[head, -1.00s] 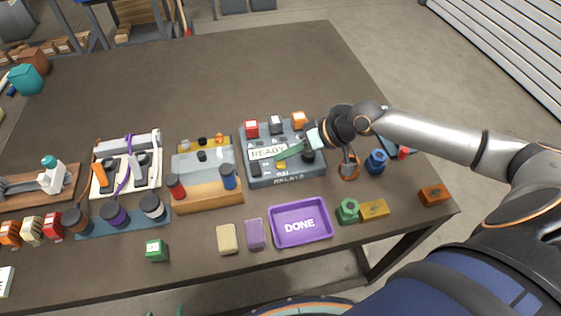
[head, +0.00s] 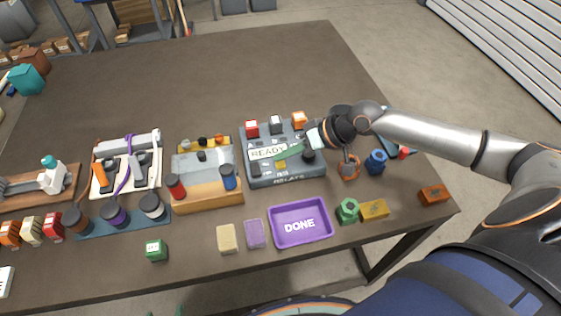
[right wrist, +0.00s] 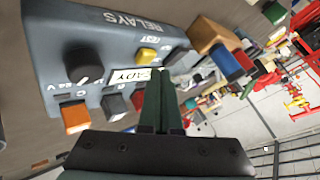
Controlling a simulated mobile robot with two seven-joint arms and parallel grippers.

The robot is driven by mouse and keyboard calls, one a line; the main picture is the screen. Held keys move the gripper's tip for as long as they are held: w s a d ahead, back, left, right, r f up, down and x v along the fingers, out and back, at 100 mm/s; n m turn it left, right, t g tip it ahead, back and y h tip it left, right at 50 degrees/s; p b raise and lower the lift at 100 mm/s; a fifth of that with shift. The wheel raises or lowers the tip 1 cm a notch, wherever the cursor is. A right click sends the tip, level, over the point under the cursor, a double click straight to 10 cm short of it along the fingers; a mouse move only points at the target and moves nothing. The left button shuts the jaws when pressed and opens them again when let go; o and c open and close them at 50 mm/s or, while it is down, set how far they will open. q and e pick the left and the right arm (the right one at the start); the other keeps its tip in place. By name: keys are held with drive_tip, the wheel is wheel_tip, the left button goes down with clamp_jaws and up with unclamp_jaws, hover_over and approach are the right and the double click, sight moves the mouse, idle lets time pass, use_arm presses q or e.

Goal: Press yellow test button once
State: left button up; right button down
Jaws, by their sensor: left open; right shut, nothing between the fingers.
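The yellow test button (right wrist: 146,55) sits on the grey relay box (right wrist: 110,25), beside the READY display (right wrist: 130,75); in the head view it is a small yellow spot (head: 282,167) on the box (head: 290,181). My right gripper (head: 279,156) is shut and empty, its green fingers over the READY display. In the right wrist view its fingertips (right wrist: 160,72) are close to the button and do not cover it. They appear apart from it; the height above the box is unclear. Only green tips of my left gripper (head: 167,312) show at the bottom edge.
A black knob (head: 308,157) is beside the button. Red (head: 252,129), grey (head: 276,124) and orange (head: 299,119) rockers line the box's back. A board with red and blue knobs (head: 207,198) stands left, the purple DONE tray (head: 301,239) in front. The table's back is clear.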

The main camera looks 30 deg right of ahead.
sight(285, 165)
drive_tip(key=shift+f, duration=0.2)
drive_tip(key=shift+f, duration=0.25)
drive_tip(key=shift+f, duration=0.5)
idle(0.9)
drive_tip(key=shift+r+p, duration=0.9)
drive_tip(key=shift+p, duration=0.1)
wheel_tip(285, 165, up, 3)
drive_tip(key=p, duration=0.3)
drive_tip(key=shift+r, duration=1.05)
